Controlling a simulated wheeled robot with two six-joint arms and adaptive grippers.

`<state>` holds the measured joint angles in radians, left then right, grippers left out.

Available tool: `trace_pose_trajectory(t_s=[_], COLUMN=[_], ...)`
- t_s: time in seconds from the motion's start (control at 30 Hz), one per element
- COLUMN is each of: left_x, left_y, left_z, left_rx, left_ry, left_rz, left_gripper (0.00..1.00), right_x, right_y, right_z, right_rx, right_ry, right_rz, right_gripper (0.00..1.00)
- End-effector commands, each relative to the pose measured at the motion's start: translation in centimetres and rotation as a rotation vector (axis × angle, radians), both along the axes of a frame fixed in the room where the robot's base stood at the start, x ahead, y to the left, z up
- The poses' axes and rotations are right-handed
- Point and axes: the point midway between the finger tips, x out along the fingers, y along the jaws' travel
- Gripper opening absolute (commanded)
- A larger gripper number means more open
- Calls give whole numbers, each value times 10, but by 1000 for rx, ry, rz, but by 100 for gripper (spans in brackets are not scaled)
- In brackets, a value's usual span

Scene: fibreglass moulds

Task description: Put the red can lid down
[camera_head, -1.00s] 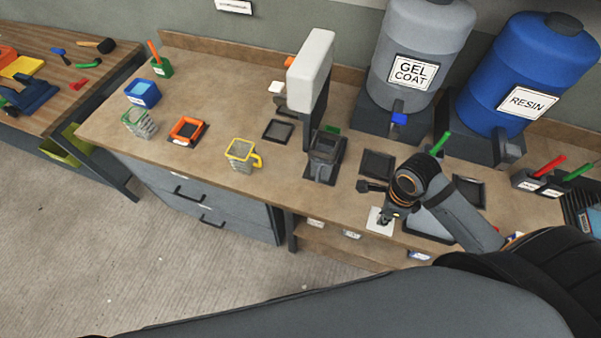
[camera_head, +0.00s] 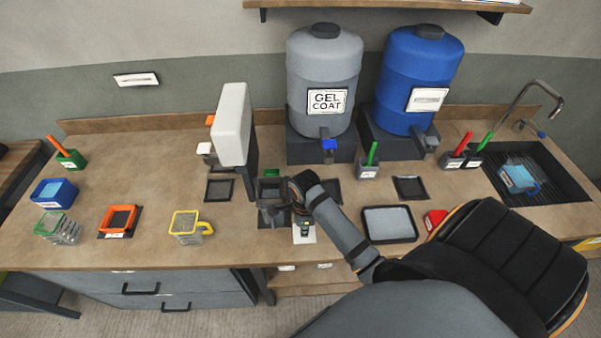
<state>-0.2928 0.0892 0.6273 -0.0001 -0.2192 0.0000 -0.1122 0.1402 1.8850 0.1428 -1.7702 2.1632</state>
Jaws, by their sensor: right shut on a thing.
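I cannot tell whether the held thing touches the card. A small red block-like thing (camera_head: 434,219) lies farther right, beside my right arm. My left gripper is not in view.
The gel coat drum (camera_head: 325,70) and blue resin drum (camera_head: 417,75) stand behind. A yellow cup (camera_head: 187,226) and orange cup (camera_head: 118,220) stand left, with bare bench between.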

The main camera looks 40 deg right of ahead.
Motion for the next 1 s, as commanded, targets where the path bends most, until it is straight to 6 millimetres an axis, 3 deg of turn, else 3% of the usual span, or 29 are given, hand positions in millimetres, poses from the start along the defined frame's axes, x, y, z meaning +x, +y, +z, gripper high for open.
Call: trace_pose_trajectory(t_s=[0.33,0.53,0.87,0.9,1.0], left_x=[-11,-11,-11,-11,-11], left_y=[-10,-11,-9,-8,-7], left_z=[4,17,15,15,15], left_rx=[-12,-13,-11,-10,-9], left_ry=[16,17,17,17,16], left_rz=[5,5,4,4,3], left_gripper=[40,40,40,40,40], right_x=[17,16,16,16,16], right_y=[2,1,1,1,1], right_z=[-21,-47,-52,-53,-52], right_rx=[1,0,-1,-1,-1], right_ry=[2,1,-1,-1,-1], right_rz=[-1,-1,-1,-1,-1], right_gripper=[0,0,0,12,26])
